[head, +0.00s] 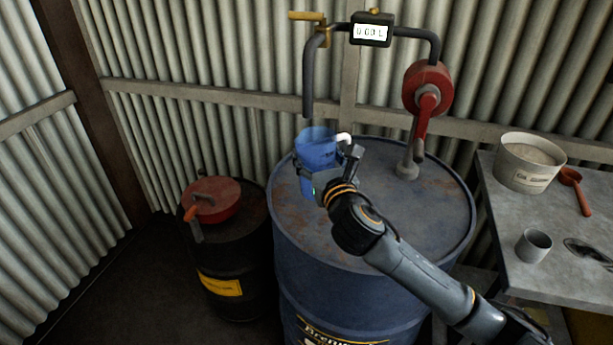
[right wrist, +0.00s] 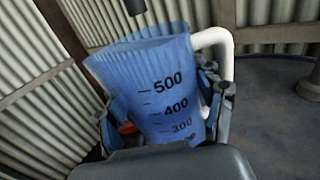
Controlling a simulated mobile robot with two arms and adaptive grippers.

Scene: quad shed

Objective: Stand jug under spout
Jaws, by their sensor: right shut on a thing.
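A translucent blue measuring jug (head: 317,150) with a white handle is held over the far left part of the blue drum's top (head: 430,215). My right gripper (head: 328,180) is shut on it. In the right wrist view the jug (right wrist: 150,90) sits between the fingers (right wrist: 160,118), tilted in the picture, with marks up to 500. No liquid is evident inside. The dark spout (head: 308,85) hangs down from the pipe, its end just above the jug's rim. Its tip also shows in the right wrist view (right wrist: 135,6). Whether the jug's base touches the drum is hidden. My left gripper is out of view.
A red hand pump (head: 427,90) stands on the drum, with a meter (head: 371,31) on its pipe. The bench (head: 500,235) at right holds a tub (head: 528,165), red scoop (head: 575,190) and grey cup (head: 533,246).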

